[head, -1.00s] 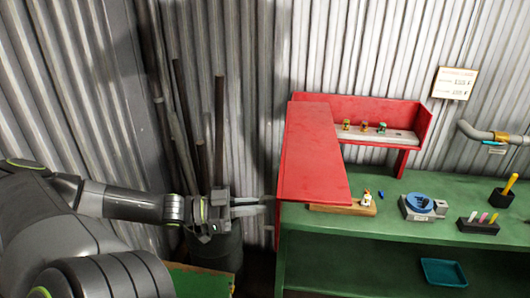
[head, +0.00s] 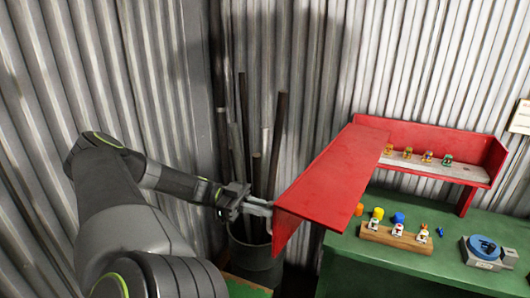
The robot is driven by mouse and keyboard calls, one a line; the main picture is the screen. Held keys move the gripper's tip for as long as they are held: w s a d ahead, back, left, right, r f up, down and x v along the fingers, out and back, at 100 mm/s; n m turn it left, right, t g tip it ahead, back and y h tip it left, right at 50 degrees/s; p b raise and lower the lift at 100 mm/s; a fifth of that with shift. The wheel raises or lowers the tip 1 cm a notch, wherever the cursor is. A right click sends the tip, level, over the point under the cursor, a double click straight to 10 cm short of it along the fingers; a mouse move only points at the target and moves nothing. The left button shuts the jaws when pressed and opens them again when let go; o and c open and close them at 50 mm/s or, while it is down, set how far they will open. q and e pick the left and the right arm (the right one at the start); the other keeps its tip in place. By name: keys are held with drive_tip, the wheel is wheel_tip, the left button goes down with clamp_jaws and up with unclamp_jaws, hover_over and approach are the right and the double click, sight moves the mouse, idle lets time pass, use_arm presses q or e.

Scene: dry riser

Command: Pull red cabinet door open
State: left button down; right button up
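The red cabinet (head: 432,140) stands at the back of the green bench, with small figures on its pale shelf. A long red panel (head: 330,175) runs from its left end toward me, with a short face (head: 286,230) hanging at its near end. I cannot tell for sure which part is the door. My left gripper (head: 267,208) is at the left edge of that near end. Its fingers point right and look slightly apart; the tips meet the red edge, and I cannot tell whether they grip it. My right gripper is out of view.
A dark bin (head: 254,262) holding several upright pipes (head: 279,140) stands behind and below my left gripper. The green bench (head: 380,285) carries a wooden block (head: 395,238) with figures, coloured caps and a blue round device (head: 484,248). Corrugated walls close the corner.

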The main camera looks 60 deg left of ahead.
use_arm(q)
drive_tip(key=shift+w+a, duration=0.2)
drive_tip(key=shift+w, duration=0.1)
drive_tip(key=c, duration=1.9)
unclamp_jaws()
drive_tip(key=shift+c, duration=0.2)
drive_tip(key=shift+o, duration=1.1)
drive_tip(key=shift+w, duration=0.15)
drive_tip(key=shift+o, duration=1.1)
drive_tip(key=shift+w+a+f, duration=0.1)
drive_tip(key=shift+w+f, duration=0.1)
drive_tip(key=shift+w, duration=0.15)
drive_tip(key=shift+s, duration=0.2)
drive_tip(key=b+v, duration=0.3)
drive_tip(key=v, duration=1.4)
drive_tip(key=shift+s, duration=0.25)
